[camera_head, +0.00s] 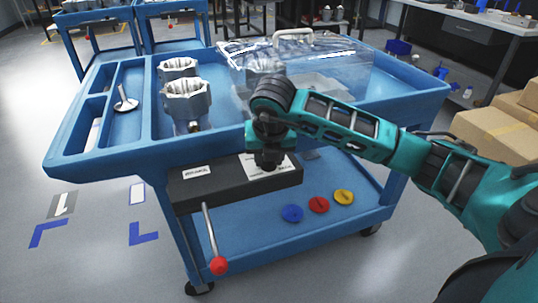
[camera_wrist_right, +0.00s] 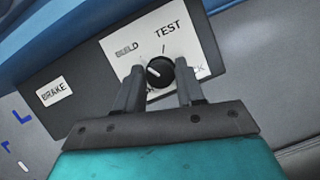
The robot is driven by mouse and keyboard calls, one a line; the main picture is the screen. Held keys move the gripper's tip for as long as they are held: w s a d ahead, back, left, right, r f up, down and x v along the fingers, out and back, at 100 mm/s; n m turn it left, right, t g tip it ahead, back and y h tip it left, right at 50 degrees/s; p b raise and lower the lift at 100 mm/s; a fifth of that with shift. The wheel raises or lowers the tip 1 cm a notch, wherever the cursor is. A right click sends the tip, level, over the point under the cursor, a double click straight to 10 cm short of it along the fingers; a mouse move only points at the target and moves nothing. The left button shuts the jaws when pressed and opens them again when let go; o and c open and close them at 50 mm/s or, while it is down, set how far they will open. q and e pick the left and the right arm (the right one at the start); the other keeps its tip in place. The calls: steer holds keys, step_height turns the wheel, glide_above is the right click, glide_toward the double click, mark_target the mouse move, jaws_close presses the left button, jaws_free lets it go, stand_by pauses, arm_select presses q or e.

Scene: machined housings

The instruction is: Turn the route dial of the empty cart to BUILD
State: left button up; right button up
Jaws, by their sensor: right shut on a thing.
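The route dial (camera_wrist_right: 159,72) is a round black knob on a white label plate (camera_wrist_right: 191,40) in the right wrist view. BUILD (camera_wrist_right: 127,48) is printed at its upper left and TEST above it; a third word at the right is partly hidden. The knob's white mark is on its left side; I cannot tell exactly which word it meets. My right gripper (camera_wrist_right: 158,84) is shut on the dial, one finger on each side. In the head view the right gripper (camera_head: 268,160) reaches the black panel (camera_head: 235,185) on the blue cart (camera_head: 110,155) and hides the dial.
The cart's top holds two metal housings (camera_head: 187,101), a clear cover (camera_head: 320,65) and a small metal part (camera_head: 125,103). A red-ended lever (camera_head: 219,265) hangs below the BRAKE label. Blue, red and yellow discs (camera_head: 319,204) lie on the lower shelf. Cardboard boxes (camera_head: 495,130) stand right.

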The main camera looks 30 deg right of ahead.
steer(key=o, duration=1)
steer(key=p+v, duration=0.2)
steer(key=v, duration=1.1)
steer(key=shift+p, duration=0.35)
